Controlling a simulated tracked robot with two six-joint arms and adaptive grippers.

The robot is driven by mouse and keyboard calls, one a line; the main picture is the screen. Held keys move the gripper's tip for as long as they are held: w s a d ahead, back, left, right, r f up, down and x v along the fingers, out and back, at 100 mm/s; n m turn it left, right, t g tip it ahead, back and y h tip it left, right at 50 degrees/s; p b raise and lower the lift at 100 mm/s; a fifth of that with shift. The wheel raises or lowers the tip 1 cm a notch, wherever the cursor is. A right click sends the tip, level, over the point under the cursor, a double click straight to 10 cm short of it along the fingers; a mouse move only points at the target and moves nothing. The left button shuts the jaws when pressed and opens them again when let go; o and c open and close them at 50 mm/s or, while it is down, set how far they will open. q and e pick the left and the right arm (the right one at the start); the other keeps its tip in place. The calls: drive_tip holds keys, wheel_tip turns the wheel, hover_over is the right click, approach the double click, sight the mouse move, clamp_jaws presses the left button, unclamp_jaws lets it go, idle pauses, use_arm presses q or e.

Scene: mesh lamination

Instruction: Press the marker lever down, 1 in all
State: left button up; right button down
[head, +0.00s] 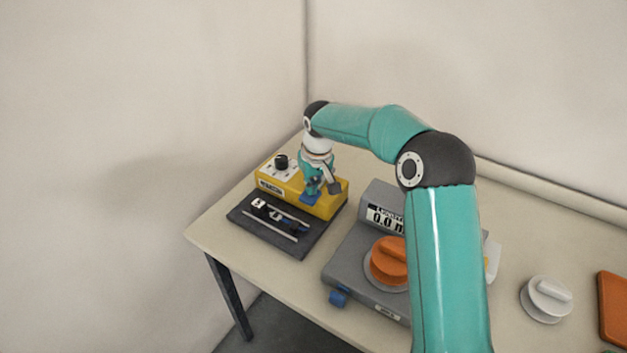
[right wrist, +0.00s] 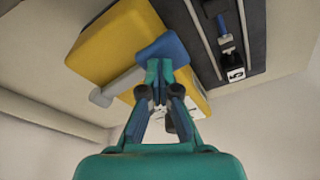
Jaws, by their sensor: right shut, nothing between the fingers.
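The yellow box (head: 326,205) stands at the far left part of the table, with a black knob and a label. It also shows in the right wrist view (right wrist: 105,48). A blue block (head: 308,198) is at its front; in the right wrist view the blue block (right wrist: 163,46) sits by a grey bar (right wrist: 122,86) with a rounded end. I take the bar and block as the marker lever, but cannot be sure. My right gripper (head: 313,187) is shut and empty, its fingertips (right wrist: 160,66) at or against the blue block. Contact is unclear. My left gripper is out of view.
A dark plate (head: 250,230) with rails and a small carriage lies in front of the yellow box. A grey device (head: 345,255) with a display bears an orange knob (head: 388,258). A white knob (head: 546,298) and an orange object (head: 614,308) are at the right.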

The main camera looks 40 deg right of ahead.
drive_tip(key=w+p+v, duration=0.1)
drive_tip(key=p+v, duration=0.6)
drive_tip(key=v, duration=0.2)
drive_tip(key=shift+w+d+r, duration=0.15)
drive_tip(key=shift+w, duration=0.3)
idle(0.7)
